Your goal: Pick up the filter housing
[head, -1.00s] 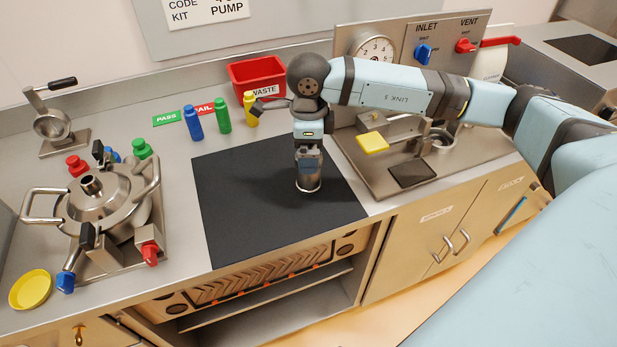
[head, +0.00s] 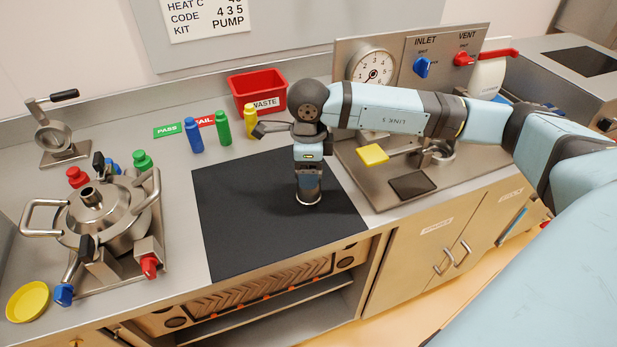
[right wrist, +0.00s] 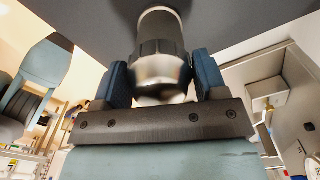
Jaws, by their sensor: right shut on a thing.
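The filter housing (head: 309,197) is a short metallic cylinder over the black mat, near the mat's right side. It looks upright, its lower end at or very near the mat; I cannot tell whether it touches. My right gripper (head: 308,180) points down from above and is shut on it. In the right wrist view the housing (right wrist: 160,52) sits between the two dark blue fingers of my right gripper (right wrist: 160,80), with a dark band around its middle. The fingers hide part of it in the head view. My left gripper is not in view.
The black mat (head: 240,220) is otherwise bare. A steel vessel (head: 105,215) with clamps stands left, a yellow dish (head: 28,301) before it. Blue (head: 193,136), green (head: 222,128) and yellow (head: 250,122) bottles and a red waste bin (head: 258,88) stand behind. A gauge panel (head: 400,70) stands right.

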